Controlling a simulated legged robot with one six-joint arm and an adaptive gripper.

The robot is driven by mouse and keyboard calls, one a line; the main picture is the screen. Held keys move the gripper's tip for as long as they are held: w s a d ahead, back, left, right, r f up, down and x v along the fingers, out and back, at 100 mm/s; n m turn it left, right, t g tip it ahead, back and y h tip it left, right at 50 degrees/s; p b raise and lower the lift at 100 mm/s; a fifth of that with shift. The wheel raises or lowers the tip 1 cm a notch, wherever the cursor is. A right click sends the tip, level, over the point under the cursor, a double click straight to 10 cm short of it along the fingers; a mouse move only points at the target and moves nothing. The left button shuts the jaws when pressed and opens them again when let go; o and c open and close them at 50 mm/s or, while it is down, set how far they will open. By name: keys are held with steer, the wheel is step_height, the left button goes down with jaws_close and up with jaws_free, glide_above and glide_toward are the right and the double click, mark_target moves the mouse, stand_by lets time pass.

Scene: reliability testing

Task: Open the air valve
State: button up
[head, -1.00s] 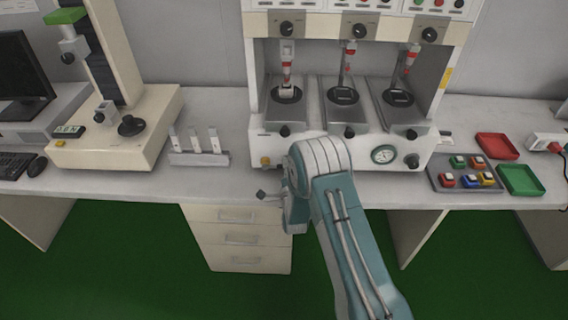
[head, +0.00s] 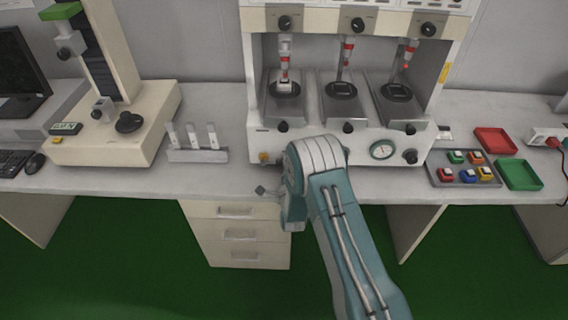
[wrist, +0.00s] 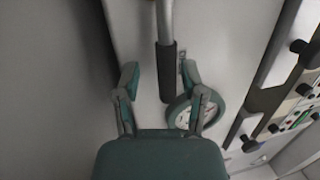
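My gripper (wrist: 160,72) is open in the wrist view, its two fingers spread apart. A metal rod with a black grip (wrist: 167,72) comes down from the top edge and shows between the fingers, nearer the right one. It looks like a valve lever, but its mount is out of view. I see no contact, and its depth relative to the fingertips is unclear. A round dial with a dark green rim (wrist: 181,113) lies behind the right finger, partly hidden. In the head view, my arm hides most of the gripper in front of the test machine's lower left (head: 254,145).
The machine's front has black knobs and a gauge (head: 382,150). A white holder (head: 197,155) stands left of it. A block tray (head: 438,178), red tray (head: 496,141) and green tray (head: 519,175) lie right. Drawers (head: 237,238) stand below the bench.

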steer(key=shift+r, duration=0.1)
steer(key=shift+s, duration=0.2)
steer(key=v, duration=1.1)
steer(key=shift+s+f, duration=0.25)
steer(key=shift+s, duration=0.05)
